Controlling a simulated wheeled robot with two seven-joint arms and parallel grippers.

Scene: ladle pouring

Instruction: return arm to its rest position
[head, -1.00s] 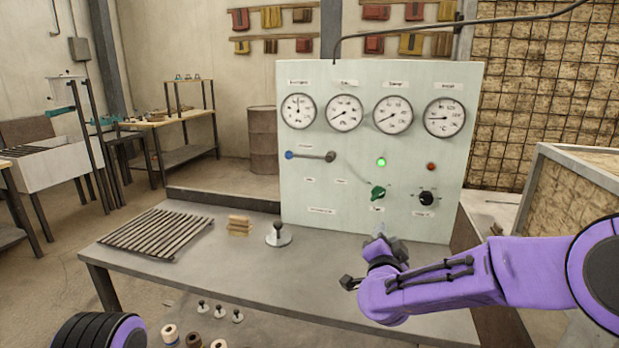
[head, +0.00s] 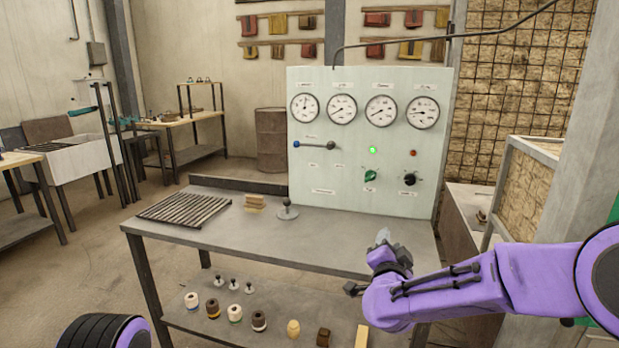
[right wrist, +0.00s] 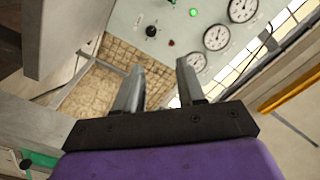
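My right arm is purple and comes in from the right in the head view. Its dark gripper (head: 382,243) is in front of the table's right part, below and right of the control panel (head: 312,176). In the right wrist view the two grey fingers of the right gripper (right wrist: 160,85) stand apart with nothing between them. The panel shows beyond the fingers there. My left gripper is out of view; only a rounded black and purple part of my left arm shows at the lower left of the head view.
The grey table (head: 240,236) carries a slatted rack (head: 185,209), wooden blocks (head: 254,203) and a knobbed stand (head: 288,210). Several small items stand on its lower shelf (head: 275,325). A framed mesh enclosure (head: 535,185) stands at the right. Floor is open at the left.

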